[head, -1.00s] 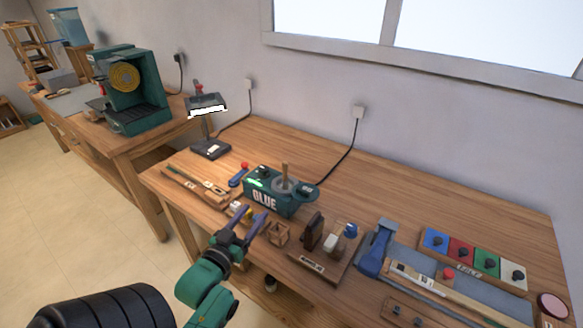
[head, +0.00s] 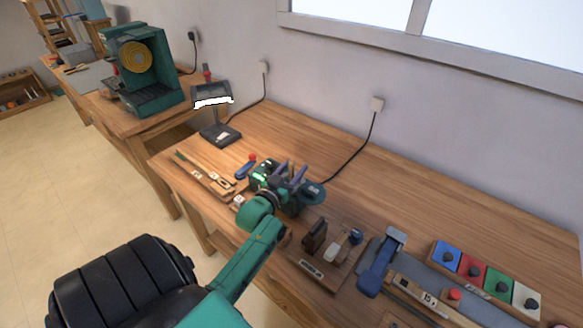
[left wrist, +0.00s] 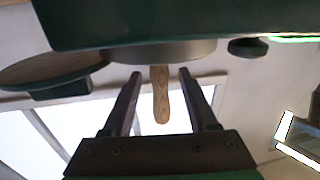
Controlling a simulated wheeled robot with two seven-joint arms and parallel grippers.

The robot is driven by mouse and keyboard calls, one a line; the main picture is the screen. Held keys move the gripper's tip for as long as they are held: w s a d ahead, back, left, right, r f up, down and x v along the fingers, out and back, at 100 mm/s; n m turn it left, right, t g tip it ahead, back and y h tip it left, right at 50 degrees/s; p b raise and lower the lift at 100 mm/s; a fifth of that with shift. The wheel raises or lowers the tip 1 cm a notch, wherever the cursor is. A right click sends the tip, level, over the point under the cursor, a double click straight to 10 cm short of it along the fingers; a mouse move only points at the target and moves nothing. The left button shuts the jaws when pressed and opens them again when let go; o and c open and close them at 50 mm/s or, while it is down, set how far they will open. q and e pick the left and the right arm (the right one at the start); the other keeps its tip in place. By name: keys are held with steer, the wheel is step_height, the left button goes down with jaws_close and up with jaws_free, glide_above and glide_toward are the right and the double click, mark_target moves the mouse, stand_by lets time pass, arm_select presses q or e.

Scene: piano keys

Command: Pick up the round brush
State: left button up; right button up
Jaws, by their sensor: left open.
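The round brush shows as a wooden handle (left wrist: 161,95) in the left wrist view, where the picture looks upside down. The handle stands out of the green glue pot unit (left wrist: 140,22), and its brush end is hidden. My left gripper (left wrist: 160,74) is open, with one dark finger on each side of the handle and a visible gap on both sides. In the head view my left gripper (head: 290,176) is over the glue unit (head: 263,175) and covers most of the pot and the handle. My right gripper is not in view.
A lamp (head: 219,134) stands behind the glue unit on the left. A blue-handled tool (head: 246,168) lies close by on the left. A wooden block stand (head: 310,266) and a blue clamp tool (head: 378,268) are to the right. The back of the bench is clear.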

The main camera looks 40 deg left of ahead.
arm_select(q)
steer(key=shift+w+a, duration=0.15)
steer(key=shift+w, duration=0.75)
jaws_close()
steer(key=shift+r, duration=0.1)
